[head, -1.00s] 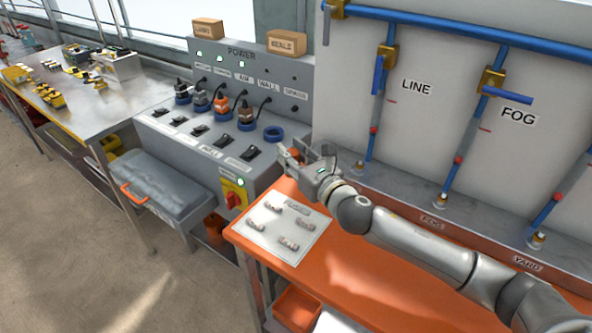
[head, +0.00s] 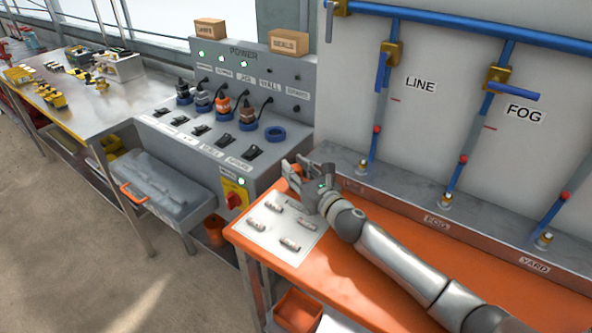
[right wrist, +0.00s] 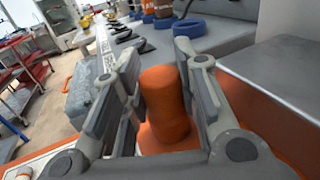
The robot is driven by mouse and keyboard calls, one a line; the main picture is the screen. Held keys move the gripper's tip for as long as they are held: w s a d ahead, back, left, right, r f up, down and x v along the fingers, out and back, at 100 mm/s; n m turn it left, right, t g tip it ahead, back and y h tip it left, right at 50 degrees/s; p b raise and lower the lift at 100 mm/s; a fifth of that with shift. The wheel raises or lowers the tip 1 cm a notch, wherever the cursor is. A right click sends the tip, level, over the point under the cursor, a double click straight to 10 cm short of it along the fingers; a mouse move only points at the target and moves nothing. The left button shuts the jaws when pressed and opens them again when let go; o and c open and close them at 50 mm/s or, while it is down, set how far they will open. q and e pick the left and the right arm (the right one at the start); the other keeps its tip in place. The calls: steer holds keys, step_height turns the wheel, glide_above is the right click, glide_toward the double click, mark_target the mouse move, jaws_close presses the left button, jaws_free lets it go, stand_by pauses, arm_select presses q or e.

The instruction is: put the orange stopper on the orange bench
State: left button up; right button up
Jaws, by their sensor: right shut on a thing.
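The orange stopper (right wrist: 163,98) stands between the two fingers of my right gripper in the right wrist view, and the fingers are shut on it. In the head view my right gripper (head: 292,174) is low over the far left corner of the orange bench (head: 372,285), and its fingers largely hide the stopper. The stopper's lower end blends with orange behind it, so I cannot tell whether it touches the bench. My left gripper is not in view.
A white mat (head: 262,243) with several small fuse-like parts lies on the bench near the gripper. The grey power panel (head: 205,148) with switches, plugs and an empty blue ring (head: 275,133) stands behind. Blue pipes rise at the right. The bench's middle is clear.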

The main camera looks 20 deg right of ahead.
steer(key=shift+f, duration=0.15)
steer(key=o, duration=1)
steer(key=shift+r, duration=0.25)
steer(key=v, duration=1)
steer(key=shift+s+p, duration=0.35)
steer(key=shift+p, duration=0.05)
steer(key=shift+s+d, duration=0.2)
steer(key=shift+s, duration=0.45)
steer(key=shift+r, duration=0.1)
